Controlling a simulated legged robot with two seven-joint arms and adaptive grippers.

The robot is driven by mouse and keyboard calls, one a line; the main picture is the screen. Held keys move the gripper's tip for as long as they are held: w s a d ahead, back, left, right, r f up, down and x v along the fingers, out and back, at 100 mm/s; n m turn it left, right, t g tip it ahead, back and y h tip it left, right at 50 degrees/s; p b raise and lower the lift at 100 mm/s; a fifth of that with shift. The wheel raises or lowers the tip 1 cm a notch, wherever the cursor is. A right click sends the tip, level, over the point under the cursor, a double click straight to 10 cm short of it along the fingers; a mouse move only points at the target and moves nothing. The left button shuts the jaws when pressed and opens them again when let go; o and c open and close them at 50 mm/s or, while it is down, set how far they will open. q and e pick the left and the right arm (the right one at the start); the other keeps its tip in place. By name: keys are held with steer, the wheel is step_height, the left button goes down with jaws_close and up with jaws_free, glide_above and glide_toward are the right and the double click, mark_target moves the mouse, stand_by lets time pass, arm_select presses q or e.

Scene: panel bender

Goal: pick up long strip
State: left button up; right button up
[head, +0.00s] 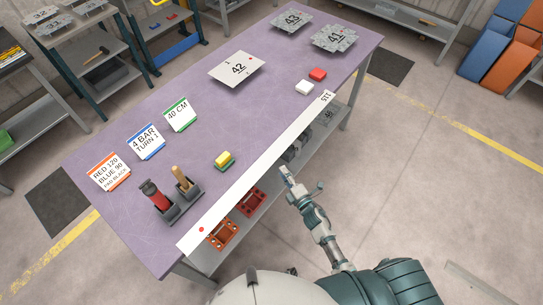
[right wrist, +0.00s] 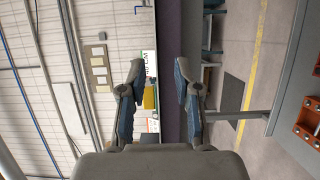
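The long strip (head: 257,171) is a thin white band lying along the near edge of the purple table (head: 215,125). It has a red dot at its near left end and a printed number at its far right end. My right gripper (head: 285,171) is beside the middle of the strip, just off the table's near edge. In the right wrist view my right gripper (right wrist: 159,66) has its fingers apart, with a purple band of the table showing between them. I cannot tell if a finger touches the strip. My left gripper is not in view.
On the table are a yellow-green sponge (head: 224,160), a holder with red and wooden handles (head: 180,200), three cards, plate 42 (head: 238,68), a white block (head: 304,87) and a red block (head: 318,74). Orange brackets (head: 222,234) lie on the lower shelf.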

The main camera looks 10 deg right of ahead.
mark_target(272, 158)
steer(key=x, duration=0.2)
steer(key=a+x, duration=0.1)
steer(key=x, duration=0.2)
steer(key=shift+s+r+p, duration=0.15)
steer(key=shift+r+p, duration=0.1)
steer(key=shift+p, duration=0.1)
steer(key=shift+d, duration=0.15)
jaws_close()
steer(key=shift+f, duration=0.1)
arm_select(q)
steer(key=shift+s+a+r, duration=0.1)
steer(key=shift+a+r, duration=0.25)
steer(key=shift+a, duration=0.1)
